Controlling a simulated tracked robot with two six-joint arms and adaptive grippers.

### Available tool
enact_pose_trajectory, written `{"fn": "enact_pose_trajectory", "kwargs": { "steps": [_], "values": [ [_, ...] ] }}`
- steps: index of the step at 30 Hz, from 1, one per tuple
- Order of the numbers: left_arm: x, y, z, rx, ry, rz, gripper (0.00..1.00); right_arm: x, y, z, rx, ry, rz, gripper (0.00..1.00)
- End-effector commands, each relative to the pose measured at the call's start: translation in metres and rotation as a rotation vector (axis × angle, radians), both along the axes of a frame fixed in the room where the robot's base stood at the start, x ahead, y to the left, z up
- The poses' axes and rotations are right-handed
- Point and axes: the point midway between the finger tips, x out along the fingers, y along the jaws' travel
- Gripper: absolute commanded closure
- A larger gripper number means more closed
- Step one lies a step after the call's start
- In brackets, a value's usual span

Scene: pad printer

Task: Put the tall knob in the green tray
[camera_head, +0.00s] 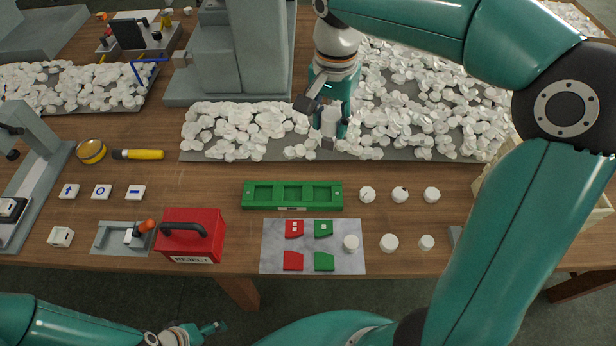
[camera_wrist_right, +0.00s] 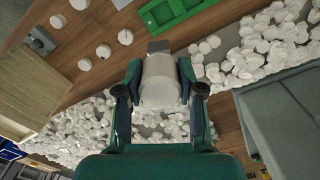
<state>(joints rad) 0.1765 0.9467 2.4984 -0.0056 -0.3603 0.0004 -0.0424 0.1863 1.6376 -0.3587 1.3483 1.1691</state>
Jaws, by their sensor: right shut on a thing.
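My right gripper (camera_head: 331,130) is shut on a tall white knob (camera_head: 331,117) with a grey end. It holds the knob over the grey mat of loose white pieces, behind and slightly right of the green tray. The right wrist view shows the knob (camera_wrist_right: 160,82) between both fingers, its grey end pointing away from the palm. The green tray (camera_head: 292,193) lies on the table with three compartments that look empty; part of it shows in the right wrist view (camera_wrist_right: 165,12). My left gripper (camera_head: 205,331) is low at the left, apart from the tray; its opening is unclear.
Several white knobs (camera_head: 390,242) stand right of the tray. A grey sheet (camera_head: 345,265) with red and green pieces lies in front of it. A red REJECT box (camera_head: 190,235) stands to the left. A grey machine (camera_head: 240,60) rises behind. Bare wood lies between mat and tray.

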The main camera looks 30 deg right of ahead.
Motion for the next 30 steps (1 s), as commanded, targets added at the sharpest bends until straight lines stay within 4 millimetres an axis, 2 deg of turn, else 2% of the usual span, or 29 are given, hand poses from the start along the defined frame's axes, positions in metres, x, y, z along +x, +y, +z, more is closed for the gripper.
{"fn": "enact_pose_trajectory", "kwargs": {
  "steps": [5,19,22,30],
  "values": [
    [-0.001,0.0,-0.002,0.0,0.001,0.0,0.33,0.002,0.003,-0.018,-0.001,0.003,0.009,1.0],
    [0.0,0.0,-0.004,0.0,0.001,0.0,0.33,0.002,0.004,-0.134,0.0,0.007,0.013,1.0],
    [0.0,0.0,-0.004,0.0,0.001,0.0,0.33,0.003,0.004,-0.148,0.0,0.004,0.012,1.0],
    [0.0,0.0,-0.004,0.0,0.0,0.0,0.33,0.002,0.004,-0.17,0.0,0.004,0.012,1.0]
  ]
}}
